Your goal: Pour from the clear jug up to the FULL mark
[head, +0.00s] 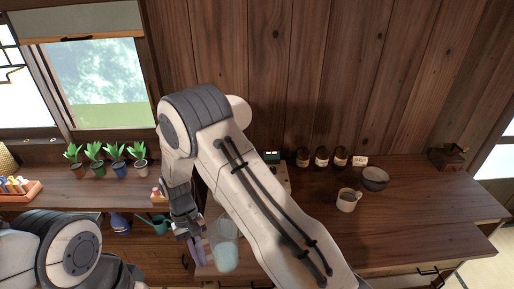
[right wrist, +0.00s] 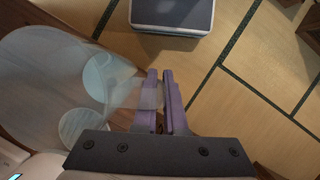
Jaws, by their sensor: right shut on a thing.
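The clear jug (head: 226,256) is a pale, see-through vessel beside my right gripper (head: 195,248), at the front edge of the counter. In the right wrist view the jug (right wrist: 45,75) fills the left side. There my right gripper's purple fingers (right wrist: 166,100) are closed on a see-through part at the jug's side. How much liquid is inside is unclear. A pale mug (head: 347,202) stands upright on the right counter, apart from the jug; no FULL mark is readable on it. My left arm shows at the lower left, but its fingers are out of view.
A grey bowl (head: 375,178) stands behind the mug, with several brown jars (head: 322,157) and a small white card (head: 360,160) near the wall. Potted plants (head: 115,158) line the left counter. A teal watering can (head: 158,224) is lower. The right counter's front is clear.

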